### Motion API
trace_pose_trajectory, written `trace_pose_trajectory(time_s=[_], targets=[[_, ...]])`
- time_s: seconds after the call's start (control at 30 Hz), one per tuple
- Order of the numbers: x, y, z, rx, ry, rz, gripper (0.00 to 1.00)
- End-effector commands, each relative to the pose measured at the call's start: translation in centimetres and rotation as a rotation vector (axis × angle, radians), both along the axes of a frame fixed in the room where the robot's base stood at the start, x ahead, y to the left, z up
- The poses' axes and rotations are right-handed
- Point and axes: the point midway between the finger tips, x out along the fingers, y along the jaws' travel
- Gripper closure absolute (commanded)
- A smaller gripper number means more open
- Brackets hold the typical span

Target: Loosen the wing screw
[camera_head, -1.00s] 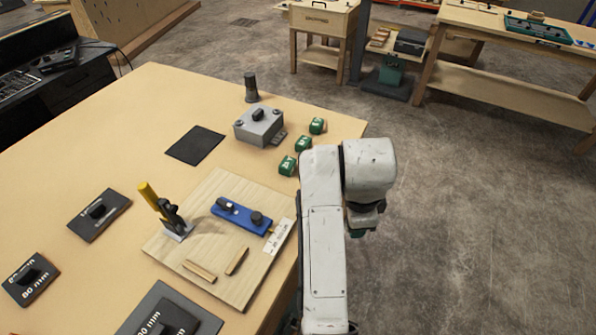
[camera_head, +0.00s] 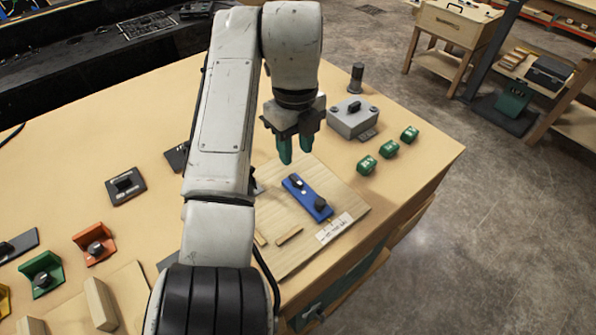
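A blue block (camera_head: 308,199) lies on a light wooden board (camera_head: 270,219). It carries two dark knobs, one near its far end (camera_head: 296,181) and one near its near end (camera_head: 319,205). I cannot tell which of them is the wing screw. My gripper (camera_head: 295,154) hangs above and just beyond the far end of the block. Its two green fingers point down, apart, with nothing seen between them. The yellow-handled clamp on the board is hidden behind my arm.
A grey box with a black knob (camera_head: 353,117) and a dark cylinder (camera_head: 356,76) stand at the back. Several green blocks (camera_head: 389,149) line the right. Two wooden strips (camera_head: 289,235) and a white label (camera_head: 335,227) lie by the blue block.

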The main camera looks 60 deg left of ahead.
Motion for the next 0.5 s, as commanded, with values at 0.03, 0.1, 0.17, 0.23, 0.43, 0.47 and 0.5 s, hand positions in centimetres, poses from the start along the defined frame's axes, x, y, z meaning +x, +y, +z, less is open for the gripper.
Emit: trace_pose_trajectory(time_s=[0.03, 0.1, 0.17, 0.23, 0.43, 0.47, 0.5], targets=[[0.0, -0.1, -0.9, -0.004, 0.001, 0.000, 0.61], [0.0, -0.1, -2.2, -0.004, 0.001, 0.000, 0.61], [0.0, -0.1, -3.3, -0.003, 0.001, 0.000, 0.61], [0.0, -0.1, -4.6, -0.004, 0.002, 0.000, 0.61], [0.1, -0.1, -7.2, -0.002, 0.001, 0.000, 0.61], [0.1, -0.1, -7.5, -0.001, 0.000, 0.000, 0.61], [0.1, -0.1, -7.7, -0.001, 0.000, 0.000, 0.61]])
